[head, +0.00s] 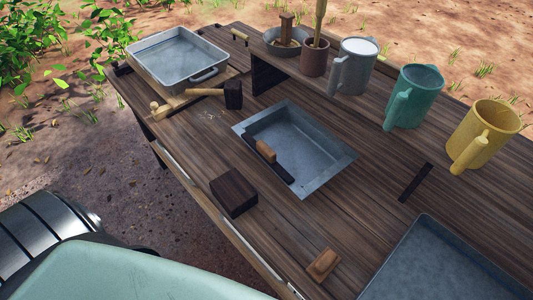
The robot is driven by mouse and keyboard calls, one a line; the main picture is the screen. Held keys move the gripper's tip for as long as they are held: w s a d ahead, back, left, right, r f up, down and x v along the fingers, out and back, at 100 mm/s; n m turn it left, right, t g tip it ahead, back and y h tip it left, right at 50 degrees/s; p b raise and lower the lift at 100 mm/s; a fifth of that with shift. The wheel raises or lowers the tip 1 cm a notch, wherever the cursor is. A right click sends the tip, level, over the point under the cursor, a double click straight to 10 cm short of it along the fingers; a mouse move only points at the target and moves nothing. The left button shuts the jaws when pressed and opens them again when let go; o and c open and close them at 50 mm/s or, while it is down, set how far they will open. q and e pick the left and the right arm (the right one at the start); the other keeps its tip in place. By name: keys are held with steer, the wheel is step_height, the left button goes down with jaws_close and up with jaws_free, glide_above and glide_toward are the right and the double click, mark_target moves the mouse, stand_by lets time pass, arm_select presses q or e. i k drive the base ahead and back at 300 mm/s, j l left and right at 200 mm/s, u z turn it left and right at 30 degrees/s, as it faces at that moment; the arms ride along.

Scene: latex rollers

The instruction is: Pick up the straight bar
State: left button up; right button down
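A thin dark straight strip (415,182) lies on the wooden table, right of the sunken metal basin; I cannot tell whether it is a loose bar or a slot. Another long dark flat piece (268,160) with a brown wooden block-like grip (266,151) lies inside the basin along its left side. I cannot tell which of these, if either, is the straight bar. Neither of my grippers shows in the head view.
The basin (335,165) is set in the table. A dark block (234,192), a small wooden block (323,265) and a mallet (232,95) lie around it. Metal trays (178,58) (425,235) stand at both ends.

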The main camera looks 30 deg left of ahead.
mark_target(261, 148)
steer(key=k+u, duration=0.2)
steer(key=u, duration=0.15)
steer(key=k+j+u, duration=0.1)
steer(key=u, duration=0.3)
steer(key=k+j+u, duration=0.15)
steer(key=u, duration=0.2)
